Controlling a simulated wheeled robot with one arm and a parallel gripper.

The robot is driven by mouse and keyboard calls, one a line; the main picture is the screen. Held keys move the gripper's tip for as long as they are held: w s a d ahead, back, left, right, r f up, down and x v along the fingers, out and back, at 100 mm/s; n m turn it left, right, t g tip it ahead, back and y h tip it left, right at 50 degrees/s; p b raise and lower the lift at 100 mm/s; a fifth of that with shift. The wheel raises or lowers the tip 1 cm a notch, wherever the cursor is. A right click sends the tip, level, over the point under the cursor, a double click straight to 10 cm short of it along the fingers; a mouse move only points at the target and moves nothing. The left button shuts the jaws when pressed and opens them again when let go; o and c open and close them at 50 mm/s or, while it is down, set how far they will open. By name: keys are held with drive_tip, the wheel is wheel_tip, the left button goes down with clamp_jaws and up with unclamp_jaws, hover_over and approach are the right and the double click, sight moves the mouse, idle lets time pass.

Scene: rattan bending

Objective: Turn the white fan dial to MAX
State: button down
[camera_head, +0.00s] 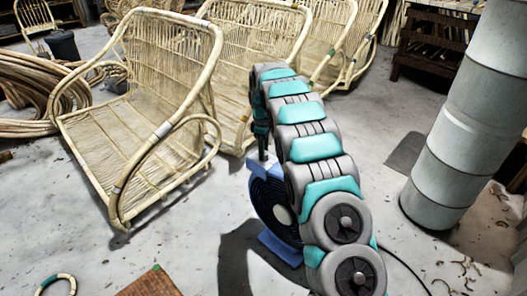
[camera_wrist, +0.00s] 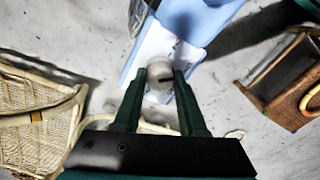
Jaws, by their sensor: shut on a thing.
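The fan (camera_head: 268,205) stands on the floor, blue with a dark round grille, partly hidden behind my arm in the head view. In the wrist view its light-blue housing (camera_wrist: 215,18) is at the top centre. The white dial (camera_wrist: 158,72) is round with a dark pointer mark and sits between my fingertips. My gripper (camera_wrist: 159,76) is shut on the dial, one dark green finger on each side. In the head view my gripper (camera_head: 262,148) is small, just above the fan. I cannot read any markings around the dial, MAX included.
Rattan chairs (camera_head: 150,95) stand behind and left of the fan. A bundle of rattan canes (camera_head: 35,90) lies at the far left. A grey cylinder (camera_head: 465,120) stands at the right. A cable (camera_head: 408,265) runs over the floor.

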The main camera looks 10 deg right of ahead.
drive_tip(key=m, duration=1.2)
drive_tip(key=shift+m, duration=0.4)
drive_tip(key=m, duration=1.2)
drive_tip(key=shift+m, duration=0.4)
drive_tip(key=shift+c, duration=2.3)
unclamp_jaws()
drive_tip(key=shift+r, duration=0.1)
